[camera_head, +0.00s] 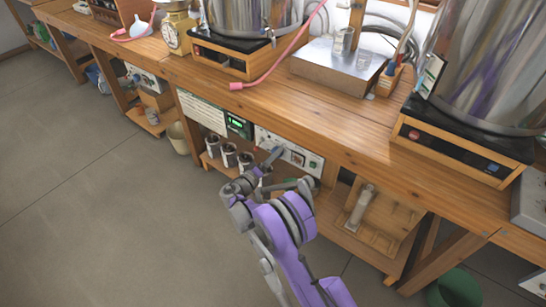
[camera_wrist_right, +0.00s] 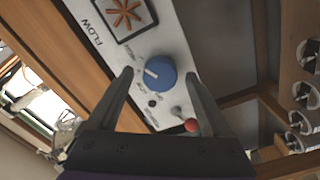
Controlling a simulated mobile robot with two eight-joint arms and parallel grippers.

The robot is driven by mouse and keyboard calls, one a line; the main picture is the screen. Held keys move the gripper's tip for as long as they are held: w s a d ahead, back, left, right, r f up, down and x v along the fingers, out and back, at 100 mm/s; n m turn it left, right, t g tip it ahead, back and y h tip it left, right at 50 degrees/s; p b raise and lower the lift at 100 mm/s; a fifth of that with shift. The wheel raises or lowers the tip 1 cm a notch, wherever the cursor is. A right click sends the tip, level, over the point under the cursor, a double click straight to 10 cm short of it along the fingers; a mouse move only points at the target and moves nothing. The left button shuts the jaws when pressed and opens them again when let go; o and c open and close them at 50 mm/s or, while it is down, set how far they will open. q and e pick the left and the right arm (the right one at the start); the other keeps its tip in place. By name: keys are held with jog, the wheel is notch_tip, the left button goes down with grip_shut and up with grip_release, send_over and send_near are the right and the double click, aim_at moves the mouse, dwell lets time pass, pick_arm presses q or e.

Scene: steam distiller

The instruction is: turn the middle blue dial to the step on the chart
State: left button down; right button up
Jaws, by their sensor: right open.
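In the right wrist view, a round blue dial (camera_wrist_right: 160,72) sits on a white control panel (camera_wrist_right: 172,36), with small printed step labels around it. A white pointer mark on the dial points toward the upper left in that view. My right gripper (camera_wrist_right: 159,78) is open, with one finger on each side of the dial; I cannot tell whether they touch it. In the head view my right gripper (camera_head: 275,154) is at the panel (camera_head: 302,160) under the bench. A pale printed sheet (camera_head: 203,112), possibly the chart, is left of the panel; its text is unreadable.
A red-tipped toggle (camera_wrist_right: 190,125) sits close to the right finger. An orange star emblem (camera_wrist_right: 124,12) and "FLOW" lettering are on the panel. The wooden bench (camera_head: 345,118) overhangs the panel. Metal canisters (camera_head: 229,154) stand on the shelf left of my arm. The floor at left is clear.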

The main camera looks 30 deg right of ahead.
jog(key=p+v, duration=0.1)
jog(key=v, duration=1)
jog(key=shift+p, duration=0.3)
